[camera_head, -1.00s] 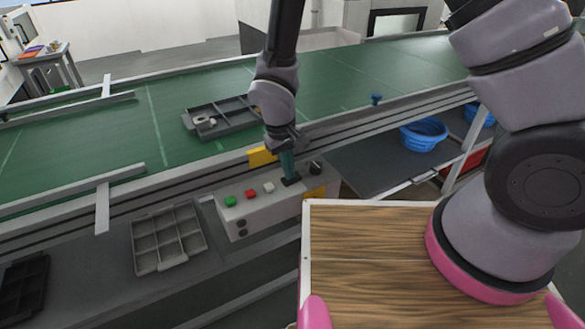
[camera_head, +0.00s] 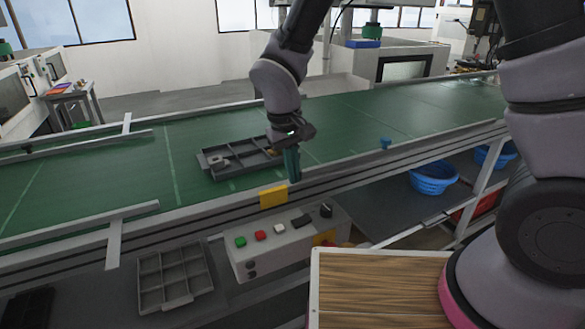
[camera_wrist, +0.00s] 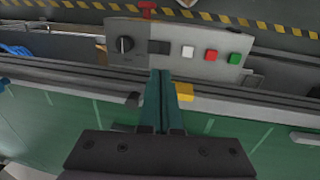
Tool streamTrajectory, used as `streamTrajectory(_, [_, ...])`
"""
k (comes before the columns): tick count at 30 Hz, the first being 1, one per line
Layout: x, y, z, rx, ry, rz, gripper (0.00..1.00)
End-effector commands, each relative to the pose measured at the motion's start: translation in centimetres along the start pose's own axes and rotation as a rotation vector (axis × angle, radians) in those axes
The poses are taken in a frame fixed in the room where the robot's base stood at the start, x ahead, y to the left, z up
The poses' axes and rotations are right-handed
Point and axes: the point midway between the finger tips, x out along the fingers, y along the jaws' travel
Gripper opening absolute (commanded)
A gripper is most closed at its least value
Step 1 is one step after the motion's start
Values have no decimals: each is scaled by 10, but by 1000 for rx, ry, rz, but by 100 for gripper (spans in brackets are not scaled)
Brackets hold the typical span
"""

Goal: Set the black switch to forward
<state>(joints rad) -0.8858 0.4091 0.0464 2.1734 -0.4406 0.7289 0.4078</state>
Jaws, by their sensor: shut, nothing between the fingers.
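The grey control box (camera_head: 285,243) is mounted at the near side of the conveyor. On its top a flat black switch (camera_head: 301,221) sits between a white button and a round black knob (camera_head: 326,210). In the wrist view the black switch (camera_wrist: 159,47) lies just beyond my fingertips, with the knob (camera_wrist: 124,44) to its left. Its setting is too small to read. My gripper (camera_head: 293,179) is shut and empty, above the conveyor's near edge and apart from the box. In the wrist view the green fingers (camera_wrist: 161,73) are together, pointing toward the box.
Green (camera_head: 240,242), red (camera_head: 260,236) and white (camera_head: 279,229) buttons line the box. A yellow block (camera_head: 273,196) is on the conveyor rail beside my gripper. A grey tray (camera_head: 240,158) lies on the green belt. A wooden-topped surface (camera_head: 375,290) is at the lower right.

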Motion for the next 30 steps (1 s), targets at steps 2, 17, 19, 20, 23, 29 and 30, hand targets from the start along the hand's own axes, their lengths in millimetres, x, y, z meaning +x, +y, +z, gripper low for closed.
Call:
streamTrajectory(2, [-8,0,0,-1,2,-1,0])
streamTrajectory(17, [-13,3,0,1,-1,1,0])
streamTrajectory(19, [-13,9,-2,2,-1,1,0])
streamTrajectory(20, [-13,12,-3,3,0,2,0])
streamTrajectory(23, [-13,15,-4,2,0,1,0])
streamTrajectory(29, [-12,15,-4,1,0,1,0])
streamTrajectory(30, [-11,15,-4,1,-1,1,0])
